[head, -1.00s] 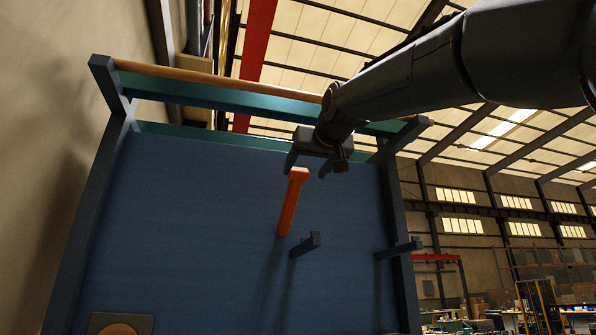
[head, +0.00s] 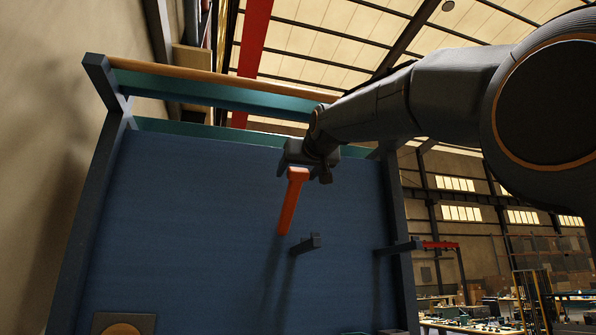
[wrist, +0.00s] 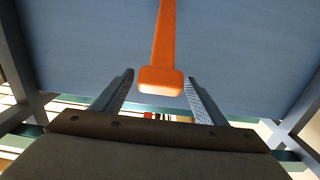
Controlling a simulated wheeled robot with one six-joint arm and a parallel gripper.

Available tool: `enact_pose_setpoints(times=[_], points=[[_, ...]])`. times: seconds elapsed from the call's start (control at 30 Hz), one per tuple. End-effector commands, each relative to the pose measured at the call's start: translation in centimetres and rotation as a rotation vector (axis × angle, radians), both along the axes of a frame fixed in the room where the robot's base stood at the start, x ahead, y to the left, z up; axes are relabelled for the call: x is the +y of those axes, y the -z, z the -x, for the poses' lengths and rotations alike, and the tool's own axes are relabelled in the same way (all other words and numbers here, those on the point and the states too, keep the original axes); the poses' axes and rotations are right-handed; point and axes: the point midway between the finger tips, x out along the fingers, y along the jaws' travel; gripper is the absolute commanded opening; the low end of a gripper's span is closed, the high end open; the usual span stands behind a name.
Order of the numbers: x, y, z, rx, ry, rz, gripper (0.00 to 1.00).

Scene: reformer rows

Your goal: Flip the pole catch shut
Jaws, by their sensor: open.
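The orange catch lever (head: 292,200) stands nearly upright on the blue panel (head: 190,220), leaning slightly, with its knobbed end at the top. A short dark bracket (head: 306,243) sticks out from the panel just right of the lever's lower end. My gripper (head: 305,170) is at the lever's top end. In the wrist view my gripper (wrist: 158,92) is open, with one finger on each side of the lever's orange end (wrist: 160,82). Gaps show between the lever and both fingers. In the head view the fingers are partly hidden behind the lever and the wrist.
A dark frame post (head: 400,260) with a side peg (head: 400,247) stands right of the lever. A wooden pole (head: 220,80) and a teal rail (head: 200,96) run across the top. A square plate with a round disc (head: 122,324) sits low left.

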Motion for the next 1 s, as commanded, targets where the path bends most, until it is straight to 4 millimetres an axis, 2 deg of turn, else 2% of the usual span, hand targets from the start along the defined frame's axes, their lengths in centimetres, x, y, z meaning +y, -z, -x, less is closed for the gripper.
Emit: enact_pose_setpoints(times=[0.07, 0.4, 0.67, 1.0], points=[[0.0, 0.0, 0.0, 0.000, 0.000, 0.000, 0.62], [0.0, 0.0, 0.0, 0.001, 0.000, 0.000, 0.07], [0.0, 0.3, 0.1, -0.007, 0.000, -0.003, 0.06], [-0.2, 2.0, 0.8, -0.069, -0.001, -0.021, 0.06]])
